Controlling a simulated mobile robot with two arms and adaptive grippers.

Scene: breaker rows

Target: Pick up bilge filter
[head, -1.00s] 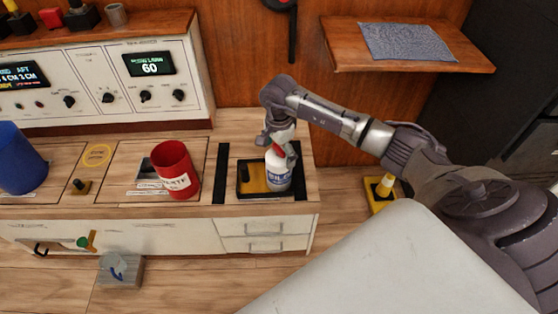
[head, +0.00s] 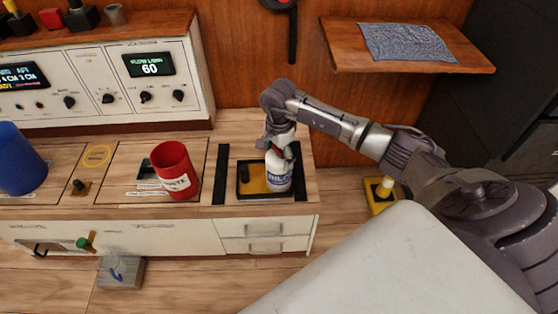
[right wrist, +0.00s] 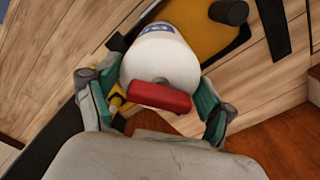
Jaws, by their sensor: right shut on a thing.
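The bilge filter (head: 278,178) is a white canister with a blue label and a red top. It stands upright at the right side of a yellow-floored black tray (head: 243,190) on the counter. My right gripper (head: 281,152) reaches it from above and is shut on its upper part. In the right wrist view the white canister (right wrist: 160,62) with its red top piece sits between the green-padded fingers of the right gripper (right wrist: 157,80). My left gripper is not in view.
A red cup (head: 173,172) and a blue cup (head: 20,160) stand on the counter to the left. A black strip (head: 221,174) lies left of the tray. A control panel (head: 120,80) is behind. A wooden shelf (head: 405,50) holds a grey mat (head: 405,42) at upper right.

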